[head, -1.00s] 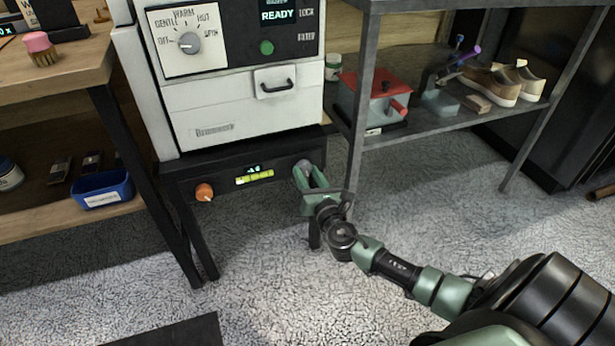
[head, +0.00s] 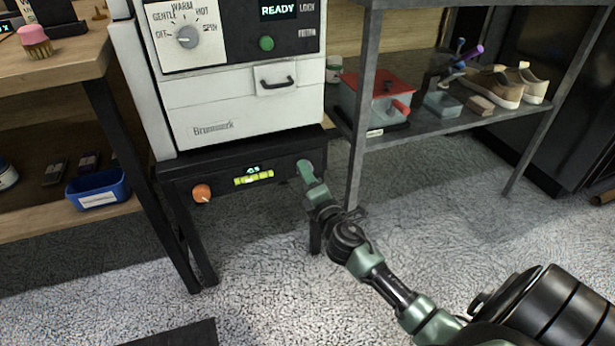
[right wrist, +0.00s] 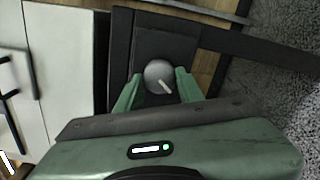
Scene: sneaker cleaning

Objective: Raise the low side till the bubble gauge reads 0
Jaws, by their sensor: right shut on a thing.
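The white cleaning machine (head: 240,110) stands on a black stand (head: 225,168). The stand's front bar carries a yellow-green bubble gauge (head: 254,178) with a small lit readout above it, too small to read surely. An orange knob (head: 201,193) is left of the gauge. My right gripper (head: 309,174) is at the bar's right end, its fingers seen nearly edge-on. In the right wrist view its green fingers (right wrist: 158,90) are shut on a round grey knob (right wrist: 158,74) with a pale pointer line. In the head view my fingers mostly hide this knob. My left gripper is out of view.
A metal shelf (head: 440,124) with a red-lidded box (head: 380,95) and sneakers (head: 505,85) stands to the right, its near post close to my gripper. A wooden bench with a blue bin (head: 98,189) is at left.

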